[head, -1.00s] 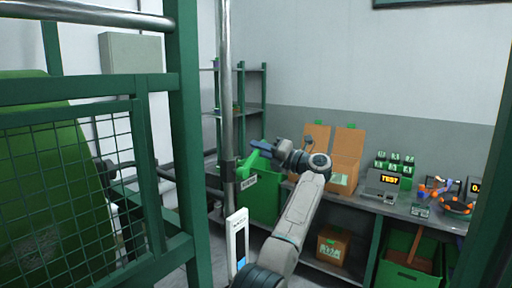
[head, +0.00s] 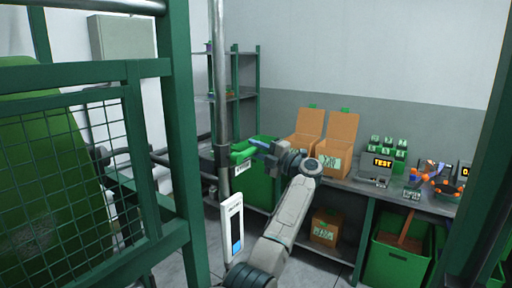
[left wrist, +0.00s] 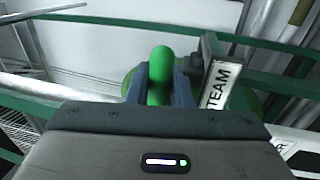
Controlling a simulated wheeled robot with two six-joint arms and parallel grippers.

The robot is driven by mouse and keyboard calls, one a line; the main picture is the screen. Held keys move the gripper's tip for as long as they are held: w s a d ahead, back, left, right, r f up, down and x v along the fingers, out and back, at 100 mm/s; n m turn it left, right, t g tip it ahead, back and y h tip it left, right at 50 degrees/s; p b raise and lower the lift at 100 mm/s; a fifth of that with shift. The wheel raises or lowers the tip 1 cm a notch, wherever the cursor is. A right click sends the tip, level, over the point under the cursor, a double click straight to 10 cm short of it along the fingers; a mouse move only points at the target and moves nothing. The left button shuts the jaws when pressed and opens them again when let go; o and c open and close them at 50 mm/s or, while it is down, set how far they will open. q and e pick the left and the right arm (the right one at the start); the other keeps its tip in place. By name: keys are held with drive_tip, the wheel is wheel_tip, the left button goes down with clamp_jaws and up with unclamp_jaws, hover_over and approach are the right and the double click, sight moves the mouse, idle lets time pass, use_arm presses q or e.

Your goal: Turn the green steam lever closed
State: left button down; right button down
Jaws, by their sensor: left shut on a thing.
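The green steam lever (head: 241,153) sits on the vertical metal pipe (head: 219,95) in the middle of the head view. My left gripper (head: 262,142) is at the lever's outer end, its blue-grey fingers around it. In the left wrist view the rounded green lever (left wrist: 160,72) stands between the two fingers of my left gripper (left wrist: 160,88), which is shut on it. A white STEAM label (left wrist: 221,84) is just right of the fingers. The palm hides the near part of the lever. My right gripper is not in view.
A green frame with wire mesh (head: 75,170) stands close on the left. A white gauge panel (head: 233,228) hangs by the pipe below the lever. Behind are a green bin (head: 261,192) and a bench with open cardboard boxes (head: 340,140) and a TEST display (head: 383,162).

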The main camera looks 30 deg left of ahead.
use_arm(q)
drive_tip(key=shift+f, duration=0.2)
drive_tip(key=c, duration=1.3)
unclamp_jaws()
drive_tip(key=shift+c, duration=0.2)
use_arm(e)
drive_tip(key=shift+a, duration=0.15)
